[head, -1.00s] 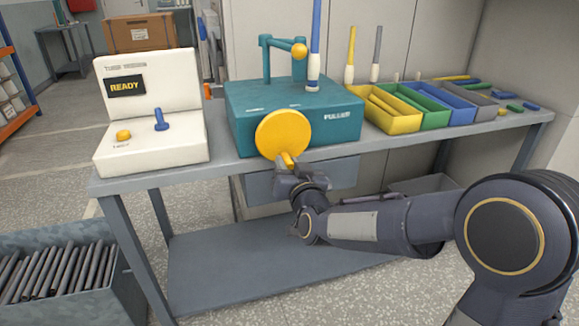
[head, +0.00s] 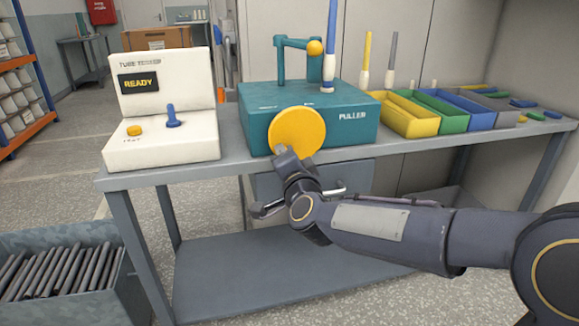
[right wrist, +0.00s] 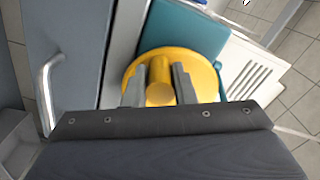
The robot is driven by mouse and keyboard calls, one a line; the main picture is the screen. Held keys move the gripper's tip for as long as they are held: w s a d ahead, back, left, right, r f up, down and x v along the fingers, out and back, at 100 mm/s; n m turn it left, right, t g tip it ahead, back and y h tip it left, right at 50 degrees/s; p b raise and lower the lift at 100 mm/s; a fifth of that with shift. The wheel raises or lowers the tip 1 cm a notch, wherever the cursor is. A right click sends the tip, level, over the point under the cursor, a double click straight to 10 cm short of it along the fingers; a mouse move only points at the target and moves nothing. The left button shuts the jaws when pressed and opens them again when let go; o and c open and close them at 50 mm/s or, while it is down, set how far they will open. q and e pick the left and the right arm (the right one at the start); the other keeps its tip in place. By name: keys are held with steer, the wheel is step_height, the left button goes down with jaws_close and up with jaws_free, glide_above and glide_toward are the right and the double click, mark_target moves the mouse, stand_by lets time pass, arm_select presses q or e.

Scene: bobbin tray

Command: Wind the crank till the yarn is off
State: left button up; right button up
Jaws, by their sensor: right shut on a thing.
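The teal puller (head: 350,133) stands on the bench, with a round yellow crank disc (head: 298,124) on its front. My right gripper (head: 288,156) is at the disc's lower left edge. In the right wrist view, its fingers (right wrist: 160,88) are closed around the yellow crank handle (right wrist: 159,78). The handle is hidden behind the gripper in the head view. A tall blue tube (head: 332,25) stands upright on the puller, with white yarn (head: 328,68) around its lower part. A teal arm with an orange ball (head: 315,47) is beside it. My left gripper is out of view.
A white tester (head: 205,140) reading READY stands left of the puller. Yellow, green, blue and grey trays (head: 410,120) line the bench (head: 235,147) to the right. A bin of dark rods (head: 100,310) is on the floor at left. A drawer handle (right wrist: 47,85) is near the right wrist.

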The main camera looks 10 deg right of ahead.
mark_target(281, 124)
steer(key=m, duration=0.2)
steer(key=r+m+b, duration=0.1)
steer(key=shift+a+r+m, duration=0.2)
steer(key=shift+a+m, duration=0.15)
steer(key=shift+m, duration=0.05)
steer(key=m, duration=0.1)
steer(key=r+m, duration=0.1)
steer(key=m, duration=0.1)
steer(key=shift+a+r+b, duration=0.15)
steer(key=shift+r+b, duration=0.1)
steer(key=shift+b, duration=0.15)
steer(key=m, duration=0.1)
steer(key=r+m, duration=0.1)
steer(key=m, duration=0.1)
steer(key=r+m+b, duration=0.1)
steer(key=m, duration=0.1)
steer(key=shift+d, duration=0.2)
steer(key=shift+d+r+m+b, duration=0.2)
steer(key=shift+r+m, duration=0.1)
steer(key=shift+m, duration=0.5)
steer(key=shift+d+r+m+b, duration=0.2)
steer(key=shift+r+m, duration=0.1)
steer(key=shift+m, duration=0.5)
steer(key=o, duration=1)
